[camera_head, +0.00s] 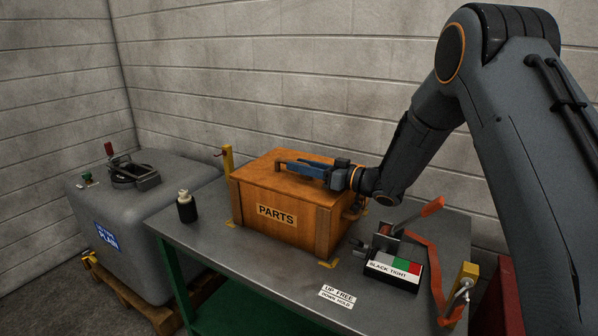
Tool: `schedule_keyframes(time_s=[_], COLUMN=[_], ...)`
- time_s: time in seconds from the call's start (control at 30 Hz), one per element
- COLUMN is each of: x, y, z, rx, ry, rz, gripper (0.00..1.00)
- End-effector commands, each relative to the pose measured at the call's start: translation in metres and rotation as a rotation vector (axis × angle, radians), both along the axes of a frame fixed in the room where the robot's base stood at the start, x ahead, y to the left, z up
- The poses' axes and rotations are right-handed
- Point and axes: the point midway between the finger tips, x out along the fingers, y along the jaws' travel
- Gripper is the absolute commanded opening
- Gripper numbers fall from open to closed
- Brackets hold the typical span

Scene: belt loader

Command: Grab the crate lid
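The wooden crate (250,218), labelled PARTS, stands on the grey metal table. Its orange-brown lid (268,181) lies flat on top. My gripper (282,165) reaches in from the right, low over the back middle of the lid, with its long blue and dark fingers pointing left. I cannot tell whether the fingers touch the lid or whether they are closed on anything. The wrist and fingers hide part of the lid's right and back.
A yellow post (227,158) stands behind the crate's left corner. A small black bottle (187,208) is left on the table (215,255). A red-handled lever clamp (410,218) and a box labelled BLACK TIGHT (393,270) stand right. A grey tank (140,245) is beside the table.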

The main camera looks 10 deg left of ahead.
Motion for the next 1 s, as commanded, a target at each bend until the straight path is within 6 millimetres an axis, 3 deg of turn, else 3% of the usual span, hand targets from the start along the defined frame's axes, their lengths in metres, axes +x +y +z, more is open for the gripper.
schedule_keyframes(time_s=[0.27, 0.5, 0.87, 1.0], x=[0.002, 0.002, 0.002, 0.003], y=[0.007, 0.006, 0.006, 0.006], z=[0.0, 0.0, 0.001, 0.011], rx=[0.0, 0.0, 0.001, 0.0], ry=[0.0, 0.0, -0.001, -0.003], rz=[0.0, 0.0, 0.0, -0.001], gripper=[0.36, 0.0, 0.0, 0.0])
